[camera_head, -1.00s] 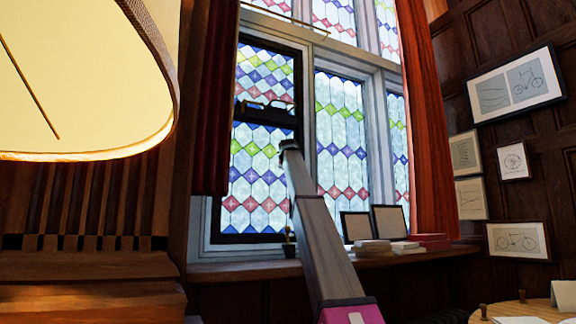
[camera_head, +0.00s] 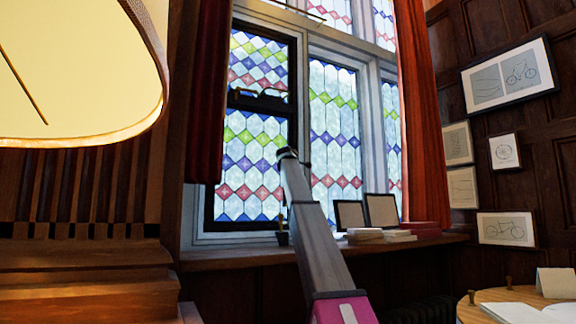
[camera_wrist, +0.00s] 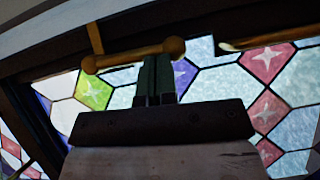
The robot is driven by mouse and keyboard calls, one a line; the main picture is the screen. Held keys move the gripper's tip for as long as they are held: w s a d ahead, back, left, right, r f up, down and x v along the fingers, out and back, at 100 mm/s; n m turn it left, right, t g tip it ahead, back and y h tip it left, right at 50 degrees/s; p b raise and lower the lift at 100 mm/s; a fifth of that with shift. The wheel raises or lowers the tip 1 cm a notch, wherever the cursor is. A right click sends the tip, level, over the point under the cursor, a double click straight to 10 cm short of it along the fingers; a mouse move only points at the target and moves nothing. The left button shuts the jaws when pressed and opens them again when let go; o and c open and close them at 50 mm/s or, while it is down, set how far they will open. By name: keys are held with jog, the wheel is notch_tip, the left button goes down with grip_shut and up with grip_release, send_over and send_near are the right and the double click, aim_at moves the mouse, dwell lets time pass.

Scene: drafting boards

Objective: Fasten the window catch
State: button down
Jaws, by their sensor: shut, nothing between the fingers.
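The stained-glass window (camera_head: 247,165) has a dark-framed casement on its left side. In the wrist view a brass bar with round knobs at its ends (camera_wrist: 120,59), apparently the catch handle, crosses just beyond my fingers. A thin brass piece (camera_wrist: 270,38) lies to its right along the dark frame. My gripper (camera_wrist: 157,62) is shut and empty, its dark fingertips overlapping the bar in the picture; I cannot tell whether they touch. In the head view my gripper (camera_head: 287,153) is at the casement's right edge, and the brass bar cannot be made out there.
A wooden sill (camera_head: 225,257) runs below the window, with a small dark pot (camera_head: 282,238), picture frames (camera_head: 382,211) and books (camera_head: 365,235). Red curtains (camera_head: 424,150) hang at the sides. A large lampshade (camera_head: 75,75) fills the upper left. A round table (camera_head: 470,305) stands lower right.

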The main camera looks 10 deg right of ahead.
dwell(0.7)
jog(key=v, duration=1)
jog(key=shift+s, duration=0.35)
